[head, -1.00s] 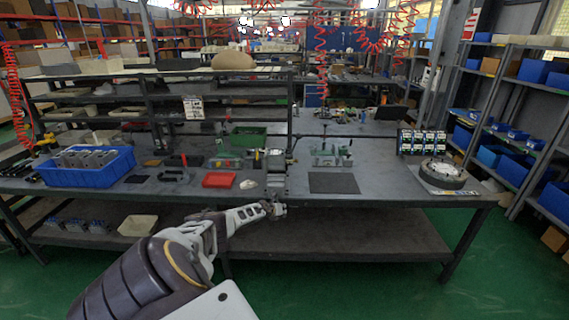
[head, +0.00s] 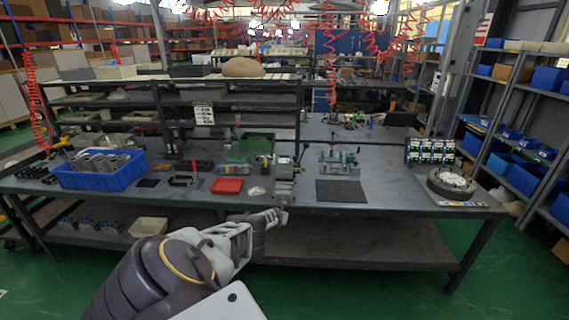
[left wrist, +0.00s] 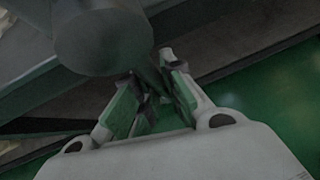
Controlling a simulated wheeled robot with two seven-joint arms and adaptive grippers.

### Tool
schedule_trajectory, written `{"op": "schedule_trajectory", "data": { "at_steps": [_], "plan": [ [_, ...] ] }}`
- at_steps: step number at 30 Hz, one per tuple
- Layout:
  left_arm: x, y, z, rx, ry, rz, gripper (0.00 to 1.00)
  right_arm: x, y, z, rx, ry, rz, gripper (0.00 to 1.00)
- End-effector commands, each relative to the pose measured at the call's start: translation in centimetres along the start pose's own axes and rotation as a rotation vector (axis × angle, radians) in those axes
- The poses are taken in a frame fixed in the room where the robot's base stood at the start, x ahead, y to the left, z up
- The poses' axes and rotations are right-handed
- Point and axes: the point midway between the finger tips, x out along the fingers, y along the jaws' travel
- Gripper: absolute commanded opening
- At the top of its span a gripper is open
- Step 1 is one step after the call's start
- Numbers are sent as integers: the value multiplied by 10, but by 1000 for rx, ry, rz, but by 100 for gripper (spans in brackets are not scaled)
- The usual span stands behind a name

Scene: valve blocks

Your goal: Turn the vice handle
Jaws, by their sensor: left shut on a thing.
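The grey vice (head: 286,182) is at the front edge of the workbench in the head view, right of the red tray. My left gripper (head: 282,216) reaches up to it from below, at the bench's front edge. In the left wrist view, a round grey cylinder end (left wrist: 104,42), which looks like part of the vice, fills the upper left. Below it my left gripper's fingers (left wrist: 152,100) are closed around a thin dark bar, the vice handle (left wrist: 160,78). Most of the handle is hidden by the fingers and the cylinder. My right gripper is not in view.
The workbench (head: 400,203) holds a blue bin (head: 98,180), a red tray (head: 227,186), a green box (head: 257,142), a dark mat (head: 341,191) and a round grey part (head: 451,183). Green floor lies in front.

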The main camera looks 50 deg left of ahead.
Motion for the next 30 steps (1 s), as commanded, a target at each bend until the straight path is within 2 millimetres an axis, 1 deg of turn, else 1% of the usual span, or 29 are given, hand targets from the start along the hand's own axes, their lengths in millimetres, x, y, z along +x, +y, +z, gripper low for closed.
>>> {"op": "schedule_trajectory", "data": {
  "at_steps": [1, 15, 16, 18, 21, 30],
  "plan": [
    [1, -2, -12, 10, 21, -2, 0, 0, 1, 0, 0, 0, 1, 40],
    [1, -2, -11, 13, 21, 1, 0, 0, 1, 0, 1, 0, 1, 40],
    [1, -2, -11, 13, 21, 1, 13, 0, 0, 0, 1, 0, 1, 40],
    [1, -2, -11, 13, 21, 1, 22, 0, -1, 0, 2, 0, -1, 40],
    [1, -2, -10, 12, 19, 1, 33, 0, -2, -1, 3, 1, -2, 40],
    [0, 0, -5, 9, 11, 4, 33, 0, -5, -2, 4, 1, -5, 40]
  ]
}}
